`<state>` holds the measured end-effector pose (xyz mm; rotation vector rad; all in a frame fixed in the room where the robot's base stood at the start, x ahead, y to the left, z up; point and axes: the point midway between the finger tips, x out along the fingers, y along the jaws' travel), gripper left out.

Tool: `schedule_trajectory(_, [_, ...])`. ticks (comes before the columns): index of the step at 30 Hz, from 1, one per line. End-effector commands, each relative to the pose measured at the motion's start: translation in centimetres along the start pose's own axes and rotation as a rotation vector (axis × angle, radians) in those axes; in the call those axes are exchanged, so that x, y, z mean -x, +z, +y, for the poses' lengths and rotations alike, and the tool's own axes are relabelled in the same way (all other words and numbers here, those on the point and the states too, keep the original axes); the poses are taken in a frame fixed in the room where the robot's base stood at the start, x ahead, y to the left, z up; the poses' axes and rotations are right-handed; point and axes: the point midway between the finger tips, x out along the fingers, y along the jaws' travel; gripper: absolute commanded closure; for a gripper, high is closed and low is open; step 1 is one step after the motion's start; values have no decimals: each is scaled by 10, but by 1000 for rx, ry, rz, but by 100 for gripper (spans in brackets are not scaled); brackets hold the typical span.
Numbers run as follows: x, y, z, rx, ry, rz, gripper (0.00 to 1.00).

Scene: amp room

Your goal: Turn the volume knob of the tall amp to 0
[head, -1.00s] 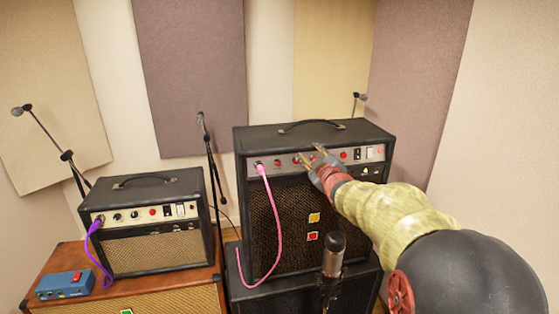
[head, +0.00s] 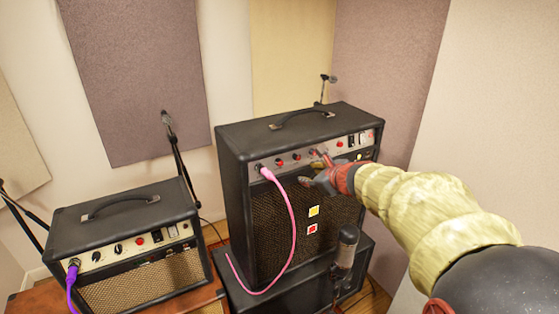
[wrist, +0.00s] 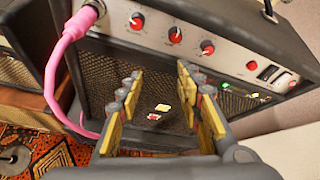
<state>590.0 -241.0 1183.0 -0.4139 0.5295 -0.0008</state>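The tall amp (head: 228,190) is black with a silver control panel on its upper front. In the wrist view, the panel carries a left knob (wrist: 137,21), a middle knob (wrist: 175,35), a right knob (wrist: 207,47) and a smaller red knob (wrist: 252,65). Their labels are too small to read, so I cannot tell which is volume. My gripper (head: 313,167) is in front of the panel's middle. In the wrist view, my gripper (wrist: 160,78) is open and empty, its yellow-padded fingers apart below the knobs. It appears to touch no knob.
A pink cable (head: 287,235) plugs into the panel's left end and hangs down the front. A microphone (head: 347,245) stands before the tall amp. A smaller amp (head: 120,215) with a purple cable (head: 71,285) is to the left. A wall is at right.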

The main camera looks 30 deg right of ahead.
Motion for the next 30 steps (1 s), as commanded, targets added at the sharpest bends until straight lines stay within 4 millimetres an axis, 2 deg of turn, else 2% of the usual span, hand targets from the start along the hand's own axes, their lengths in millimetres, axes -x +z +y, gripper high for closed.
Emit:
schedule_trajectory(1, [1,12,8,-163,30,-47,64])
schedule_trajectory(3, [2,27,17,-368,73,-104,64])
schedule_trajectory(6, [4,43,23,-551,122,-149,64])
schedule_trajectory(9, [6,47,27,-632,149,-154,64])
schedule_trajectory(14, [-2,47,28,-670,154,-151,64])
schedule_trajectory(24, [-51,55,34,-665,153,-148,64])
schedule_trajectory(30, [-68,60,35,-664,152,-149,64])
